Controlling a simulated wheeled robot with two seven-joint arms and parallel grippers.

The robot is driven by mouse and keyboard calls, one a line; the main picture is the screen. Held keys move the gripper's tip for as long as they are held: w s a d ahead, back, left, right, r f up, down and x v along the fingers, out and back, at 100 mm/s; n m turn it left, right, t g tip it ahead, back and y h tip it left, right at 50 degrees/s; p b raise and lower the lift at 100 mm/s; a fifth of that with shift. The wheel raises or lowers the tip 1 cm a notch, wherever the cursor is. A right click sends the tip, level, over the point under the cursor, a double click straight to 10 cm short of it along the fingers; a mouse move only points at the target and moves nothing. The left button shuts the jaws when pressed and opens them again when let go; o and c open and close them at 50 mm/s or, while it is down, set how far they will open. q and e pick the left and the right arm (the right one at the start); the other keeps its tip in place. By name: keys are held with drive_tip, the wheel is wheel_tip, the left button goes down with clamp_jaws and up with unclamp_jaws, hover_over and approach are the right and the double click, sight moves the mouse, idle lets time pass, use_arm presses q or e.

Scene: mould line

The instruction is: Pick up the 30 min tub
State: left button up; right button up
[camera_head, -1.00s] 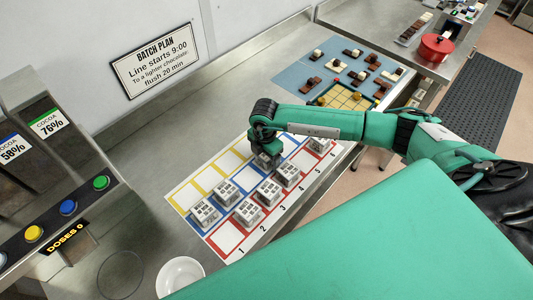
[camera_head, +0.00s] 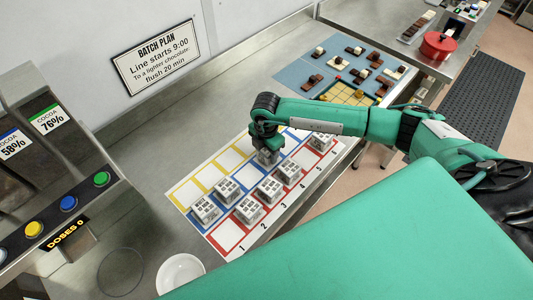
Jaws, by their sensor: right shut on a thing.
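Several small pale tubs with dark printed labels stand on the numbered mat (camera_head: 228,236). The labels are too small to read, so I cannot tell which tub is the 30 min one. My right gripper (camera_head: 267,150) points down over the mat's middle-right part and is shut on a tub (camera_head: 267,157), whose upper part the jaws hide. I cannot tell whether this tub touches the mat. Other tubs stand at left (camera_head: 206,209), (camera_head: 227,189), in front (camera_head: 249,210), (camera_head: 270,190), (camera_head: 289,171) and at right (camera_head: 320,141). My left gripper is not in view.
A white bowl (camera_head: 180,274) stands at the front edge. The dispenser with coloured buttons (camera_head: 68,204) is at the left. A blue board with chocolates (camera_head: 322,66) lies behind my right arm. A red pot (camera_head: 438,46) stands farther back. Bare steel lies left of the mat.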

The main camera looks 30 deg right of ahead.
wheel_tip(320, 180, up, 26)
drive_tip(key=b, duration=0.1)
drive_tip(key=shift+f+b, duration=0.15)
drive_tip(key=shift+b, duration=0.15)
idle(0.4)
